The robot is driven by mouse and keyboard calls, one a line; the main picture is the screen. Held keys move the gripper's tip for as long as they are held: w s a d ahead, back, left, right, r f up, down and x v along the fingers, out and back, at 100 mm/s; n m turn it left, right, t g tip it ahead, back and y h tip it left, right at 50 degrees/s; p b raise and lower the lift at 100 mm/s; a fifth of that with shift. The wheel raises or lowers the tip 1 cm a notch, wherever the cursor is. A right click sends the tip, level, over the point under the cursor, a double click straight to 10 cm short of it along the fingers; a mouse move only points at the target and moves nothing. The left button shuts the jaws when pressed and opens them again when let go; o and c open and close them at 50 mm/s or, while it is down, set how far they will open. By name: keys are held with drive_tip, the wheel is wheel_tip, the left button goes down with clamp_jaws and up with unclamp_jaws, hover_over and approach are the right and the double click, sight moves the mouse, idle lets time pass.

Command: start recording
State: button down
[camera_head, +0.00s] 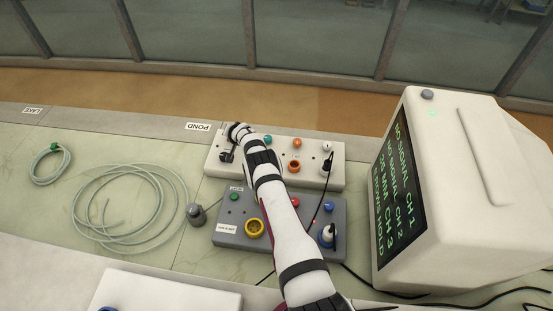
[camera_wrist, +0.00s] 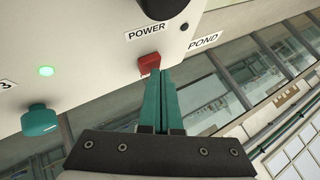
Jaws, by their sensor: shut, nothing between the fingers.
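A white control box (camera_head: 325,180) stands on the bench, with teal and orange knobs on top and a black lead plugged in. In the wrist view, my gripper (camera_wrist: 159,73) is shut and empty, its teal fingertips at the red switch (camera_wrist: 149,63) marked POWER. They overlap its edge; I cannot tell whether they press it. A green lamp (camera_wrist: 46,71) is lit on the panel. In the head view, my gripper (camera_head: 236,130) is at the box's far left corner. The monitor (camera_head: 398,185) shows no signal for CH 1 and CH 2, and a reading for CH 3.
A grey box (camera_head: 280,240) with green, red and blue buttons stands in front, partly under my arm. A coiled clear hose (camera_head: 130,200) and a smaller coil (camera_head: 50,165) lie left. A grey knob-like piece (camera_head: 195,214) sits beside the grey box. Black cables run along the front right.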

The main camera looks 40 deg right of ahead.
drive_tip(key=shift+f, duration=0.2)
drive_tip(key=shift+r, duration=1)
drive_tip(key=shift+r, duration=3)
